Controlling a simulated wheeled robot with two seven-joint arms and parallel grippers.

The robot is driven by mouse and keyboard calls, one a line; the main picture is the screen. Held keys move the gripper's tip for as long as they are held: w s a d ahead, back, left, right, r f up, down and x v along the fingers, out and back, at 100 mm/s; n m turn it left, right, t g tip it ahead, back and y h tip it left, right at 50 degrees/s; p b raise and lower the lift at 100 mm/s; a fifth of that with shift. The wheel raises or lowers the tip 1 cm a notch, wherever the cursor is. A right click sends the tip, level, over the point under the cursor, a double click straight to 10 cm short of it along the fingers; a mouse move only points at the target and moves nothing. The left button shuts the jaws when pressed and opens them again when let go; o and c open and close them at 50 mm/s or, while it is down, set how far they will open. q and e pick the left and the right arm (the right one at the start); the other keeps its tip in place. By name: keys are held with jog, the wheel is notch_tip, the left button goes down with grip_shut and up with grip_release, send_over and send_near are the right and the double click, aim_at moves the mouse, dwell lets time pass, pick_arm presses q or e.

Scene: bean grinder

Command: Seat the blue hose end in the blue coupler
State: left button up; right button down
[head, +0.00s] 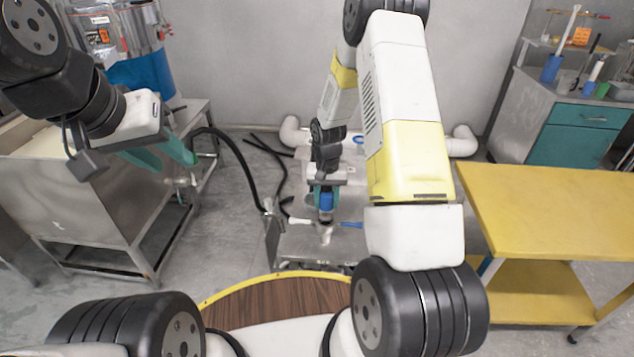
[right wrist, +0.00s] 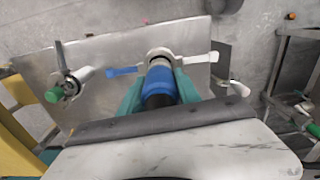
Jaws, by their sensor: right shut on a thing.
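The blue hose end (head: 326,201) is held by my right gripper (head: 325,190) above a small metal stand. In the right wrist view the teal fingers close on both sides of the blue hose end (right wrist: 161,84), with a black part nearer the camera. The coupler (right wrist: 159,53) is a pale metal ring with a blue lever on its left and a white lever on its right. The hose end lines up with it and overlaps it in the picture; I cannot tell whether it is inside. My left gripper (head: 174,163) is open and empty, far left.
In the right wrist view, a metal fitting with a green cap (right wrist: 54,94) stands left, and another fitting (right wrist: 229,86) stands right. A black hose (head: 237,153) hangs beside the steel bench (head: 85,210). A yellow table (head: 560,205) stands at the right.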

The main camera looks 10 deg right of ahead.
aim_at(327, 190)
jog(key=shift+f, duration=2.2)
dwell(0.4)
jog(key=c, duration=0.8)
grip_release()
jog(key=shift+o, duration=0.2)
jog(key=shift+r, duration=3.85)
